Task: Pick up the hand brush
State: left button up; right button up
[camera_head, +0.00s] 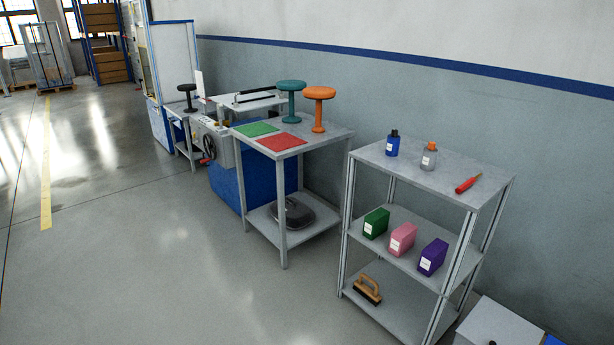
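The hand brush (367,290) has a tan, wooden-looking handle and a dark lower part. It lies on the bottom shelf (398,312) of the grey metal shelf unit, near that shelf's front left side. The middle shelf hangs above it with open space between. Neither of my grippers shows in the head view, so I cannot see their state or where they are relative to the brush.
The unit's top (430,172) carries a blue bottle (392,144), an orange-capped bottle (429,157) and a red-handled tool (467,184). Green (376,223), pink (402,239) and purple (432,257) boxes stand mid-shelf. A table (322,135) with stools stands left. The left floor is clear.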

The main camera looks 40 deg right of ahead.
aim_at(365, 290)
jog(key=i+z, duration=0.35)
jog(key=i+j+z, duration=0.1)
jog(key=i+z, duration=0.3)
jog(key=i+j+z, duration=0.2)
jog(key=i+z, duration=0.15)
jog(key=i, duration=0.1)
